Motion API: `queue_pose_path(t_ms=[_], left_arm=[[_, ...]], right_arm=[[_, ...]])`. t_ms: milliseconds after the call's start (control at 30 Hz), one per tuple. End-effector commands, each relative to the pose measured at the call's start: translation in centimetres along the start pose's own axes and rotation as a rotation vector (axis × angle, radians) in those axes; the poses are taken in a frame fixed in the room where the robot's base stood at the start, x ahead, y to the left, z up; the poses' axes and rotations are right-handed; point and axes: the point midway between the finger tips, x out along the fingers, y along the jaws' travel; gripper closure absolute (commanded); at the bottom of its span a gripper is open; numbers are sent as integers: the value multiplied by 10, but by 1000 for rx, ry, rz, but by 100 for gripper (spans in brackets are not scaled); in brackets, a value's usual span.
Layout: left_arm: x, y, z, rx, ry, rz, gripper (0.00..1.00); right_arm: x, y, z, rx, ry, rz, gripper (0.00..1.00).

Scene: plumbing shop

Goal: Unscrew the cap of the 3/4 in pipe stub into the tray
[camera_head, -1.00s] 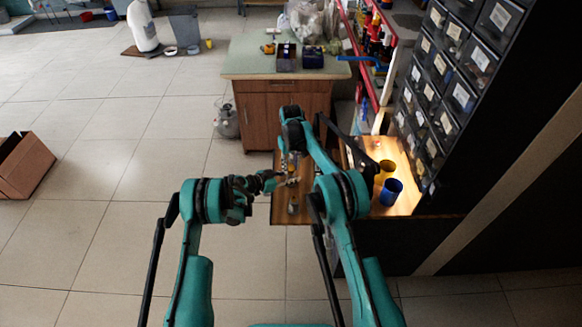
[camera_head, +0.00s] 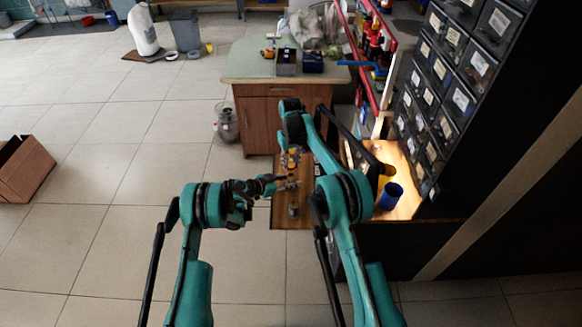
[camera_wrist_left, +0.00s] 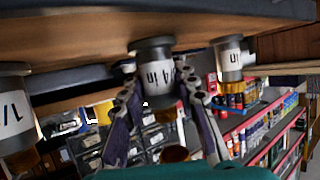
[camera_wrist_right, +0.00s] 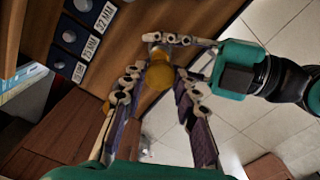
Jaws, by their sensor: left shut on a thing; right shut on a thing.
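The 3/4 in pipe stub (camera_wrist_left: 157,76), with a white label, shows in the left wrist view between the fingers of my left gripper (camera_wrist_left: 163,87), which is shut on it. In the right wrist view a round brass cap (camera_wrist_right: 159,73) sits between the fingers of my right gripper (camera_wrist_right: 155,85), which is shut on it. The left fingertips lie just beyond the cap there. In the head view my left gripper (camera_head: 272,184) reaches over the wooden bench (camera_head: 307,217); my right arm largely hides the right gripper. I cannot make out the tray for certain.
Other labelled stubs (camera_wrist_left: 231,62) stand on either side in the left wrist view. A dark strip (camera_wrist_right: 82,35) with size labels lies beside the right gripper. A blue cup (camera_head: 391,196) and a yellow cup (camera_head: 386,171) stand right of my right arm, near the drawer rack (camera_head: 437,85).

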Motion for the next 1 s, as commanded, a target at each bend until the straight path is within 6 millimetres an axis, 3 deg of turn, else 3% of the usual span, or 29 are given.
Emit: queue_pose_path(t_ms=[267, 300, 367, 767, 1000], left_arm=[[0, 0, 0, 0, 0, -1, 100], [0, 0, 0, 0, 0, -1, 63], [0, 0, 0, 0, 0, -1, 47], [-7, -1, 0, -1, 0, -1, 47], [-52, -2, 0, -2, -1, -3, 47]], right_arm=[[-9, 0, 0, 0, 0, 0, 100], [-9, 0, 0, 0, 0, 0, 100], [-9, 0, 0, 0, 0, 0, 100], [-8, 0, 0, 0, 0, 0, 100], [-8, 0, 0, 0, 0, 0, 100]])
